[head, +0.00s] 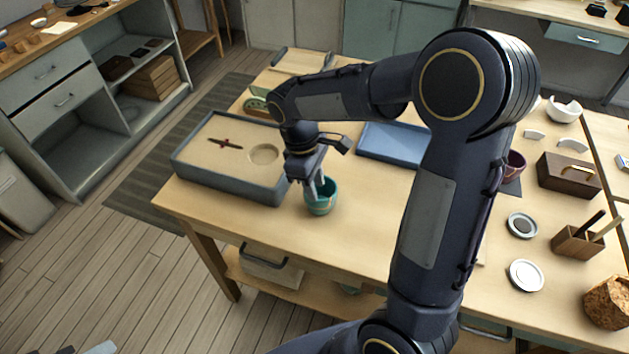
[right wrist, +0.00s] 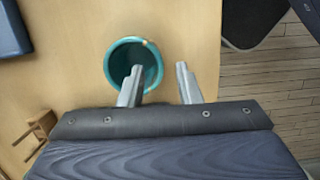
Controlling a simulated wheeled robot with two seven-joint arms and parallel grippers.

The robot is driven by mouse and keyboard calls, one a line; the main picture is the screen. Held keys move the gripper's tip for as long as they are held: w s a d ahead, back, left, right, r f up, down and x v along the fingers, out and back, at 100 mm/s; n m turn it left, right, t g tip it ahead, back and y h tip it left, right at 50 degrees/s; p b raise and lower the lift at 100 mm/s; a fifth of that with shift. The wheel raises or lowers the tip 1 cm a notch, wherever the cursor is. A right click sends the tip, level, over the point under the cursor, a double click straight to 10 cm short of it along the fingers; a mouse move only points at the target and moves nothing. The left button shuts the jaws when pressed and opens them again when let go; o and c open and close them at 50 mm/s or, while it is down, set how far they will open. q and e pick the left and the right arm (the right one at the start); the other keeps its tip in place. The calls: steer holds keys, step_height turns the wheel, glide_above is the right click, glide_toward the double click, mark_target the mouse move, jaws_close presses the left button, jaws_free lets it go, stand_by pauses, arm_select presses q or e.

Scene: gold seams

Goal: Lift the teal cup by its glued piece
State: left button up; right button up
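The teal cup (head: 321,208) stands upright on the wooden table, beside the sand tray's right corner. Thin pale lines show on its side. In the right wrist view I look down into the cup (right wrist: 113,63); a small tan spot is on its rim, and I cannot make out the glued piece's outline. My right gripper (head: 316,188) points down at the cup. In the wrist view its fingers (right wrist: 159,84) are apart: one overlaps the cup's mouth, the other is outside, right of the rim. Contact is unclear. Only small grey and dark parts, possibly my left gripper, show at the bottom left.
The grey sand tray (head: 183,163) with a round hollow is left of the cup. A blue tray (head: 393,146) lies behind. A dark wooden box (head: 569,177), round lids (head: 526,275) and a tool holder (head: 577,243) are at right. The table's front edge is close to the cup.

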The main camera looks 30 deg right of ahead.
steer(key=shift+f+b, duration=1.3)
steer(key=shift+f, duration=1)
jaws_close()
